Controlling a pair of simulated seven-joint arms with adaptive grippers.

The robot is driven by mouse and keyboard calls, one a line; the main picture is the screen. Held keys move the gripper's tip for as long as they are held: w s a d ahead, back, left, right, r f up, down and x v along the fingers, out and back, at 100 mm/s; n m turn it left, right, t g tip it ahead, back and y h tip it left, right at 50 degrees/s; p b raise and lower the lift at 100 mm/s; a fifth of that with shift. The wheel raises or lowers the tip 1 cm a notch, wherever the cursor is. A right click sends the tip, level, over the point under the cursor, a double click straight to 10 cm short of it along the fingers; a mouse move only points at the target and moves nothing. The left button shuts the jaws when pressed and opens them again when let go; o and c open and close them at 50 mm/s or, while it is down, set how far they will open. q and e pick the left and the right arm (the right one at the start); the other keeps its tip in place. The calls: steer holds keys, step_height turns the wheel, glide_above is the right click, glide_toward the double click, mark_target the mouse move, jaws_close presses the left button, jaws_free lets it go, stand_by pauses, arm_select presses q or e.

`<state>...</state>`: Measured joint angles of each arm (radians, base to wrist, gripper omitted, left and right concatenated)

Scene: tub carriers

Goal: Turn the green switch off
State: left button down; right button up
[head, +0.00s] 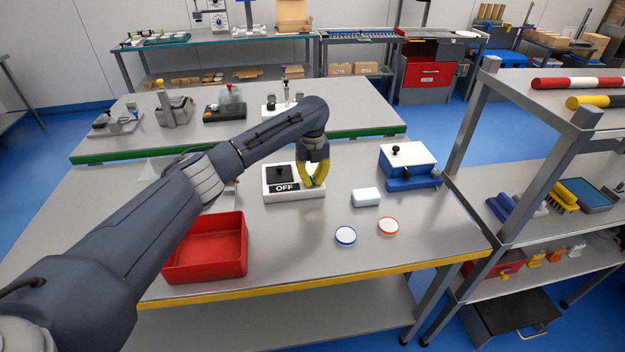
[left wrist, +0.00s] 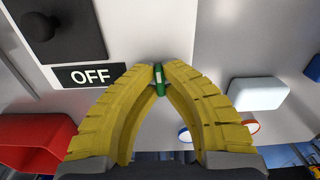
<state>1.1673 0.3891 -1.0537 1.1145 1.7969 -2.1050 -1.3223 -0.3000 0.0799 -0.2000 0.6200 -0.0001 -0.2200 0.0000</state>
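A white switch box (head: 271,198) with a black panel, a black knob and an OFF label (head: 285,188) sits on the near table. The same OFF label shows in the left wrist view (left wrist: 90,75). The small green switch (left wrist: 158,80) is at the right part of the box, beside the label. My left gripper (head: 312,184) is over that side of the box, pointing down. In the left wrist view its yellow fingers (left wrist: 158,70) close together with the green switch between their tips. The fingers hide much of the switch. My right gripper is not in view.
A red tub (head: 208,250) stands left of the box, under my left arm. A pale block (head: 366,197), a blue-rimmed disc (head: 345,235) and an orange-rimmed disc (head: 388,226) lie to the right. A blue and white device (head: 408,165) is farther right. The table's front middle is clear.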

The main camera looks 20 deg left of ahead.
mark_target(313, 178)
arm_select(q)
steer(key=shift+m, duration=0.4)
steer(key=c, duration=1.5)
jaws_free()
steer(key=shift+o, duration=0.2)
steer(key=shift+r, duration=0.1)
step_height(313, 178, up, 12)
